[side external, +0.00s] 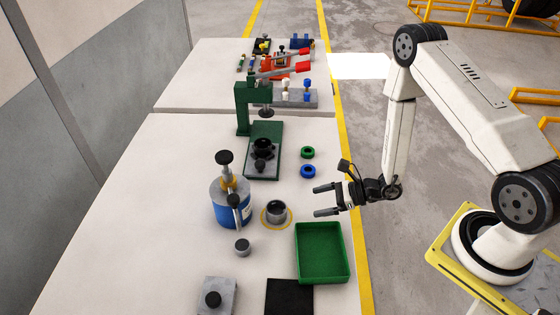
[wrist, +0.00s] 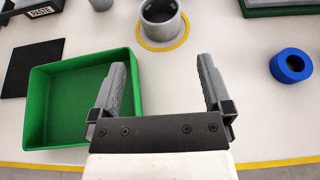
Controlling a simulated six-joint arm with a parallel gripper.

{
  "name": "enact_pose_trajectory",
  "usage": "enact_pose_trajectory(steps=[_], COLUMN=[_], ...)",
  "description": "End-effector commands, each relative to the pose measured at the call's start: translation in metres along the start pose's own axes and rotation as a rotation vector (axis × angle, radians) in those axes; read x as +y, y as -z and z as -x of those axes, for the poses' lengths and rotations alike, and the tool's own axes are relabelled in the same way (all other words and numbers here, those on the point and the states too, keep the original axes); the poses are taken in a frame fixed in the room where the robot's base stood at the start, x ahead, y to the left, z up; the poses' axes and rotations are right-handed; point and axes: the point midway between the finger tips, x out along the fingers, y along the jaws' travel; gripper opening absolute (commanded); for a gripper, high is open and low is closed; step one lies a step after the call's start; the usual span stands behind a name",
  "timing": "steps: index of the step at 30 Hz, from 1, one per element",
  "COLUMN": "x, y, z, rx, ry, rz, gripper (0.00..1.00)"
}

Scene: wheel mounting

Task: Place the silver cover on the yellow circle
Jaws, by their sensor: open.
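A silver, hollow cylinder (side external: 276,208), which looks like the silver cover, stands upright with its open end up. It stands inside the yellow circle (side external: 263,222) on the white table. In the wrist view the silver cylinder (wrist: 161,27) is at the top centre, cut off by the frame edge, with the yellow circle (wrist: 163,49) showing around its base. My gripper (side external: 324,200) is open and empty, to the right of the cylinder and apart from it. In the wrist view my gripper's fingers (wrist: 164,65) are spread with only bare table between them.
A green tray (side external: 299,265) lies in front of my gripper. A blue ring (side external: 308,177) and a green ring (side external: 307,153) lie behind it. A blue paste pot (side external: 231,213) and a small grey cylinder (side external: 242,250) stand left of the circle. A green press (side external: 242,108) stands farther back.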

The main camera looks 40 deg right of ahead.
Motion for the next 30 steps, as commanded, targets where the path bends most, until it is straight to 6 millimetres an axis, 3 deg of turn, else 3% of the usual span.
enact_pose_trajectory(steps=[14,23,30], x=[0.007,0.046,0.080], y=[-0.010,-0.049,-0.071], z=[-0.001,0.009,0.035], rx=[0.005,0.059,0.156], ry=[-0.059,-0.355,-0.635], rz=[0.038,0.255,0.540], gripper=[1.00,1.00,1.00])
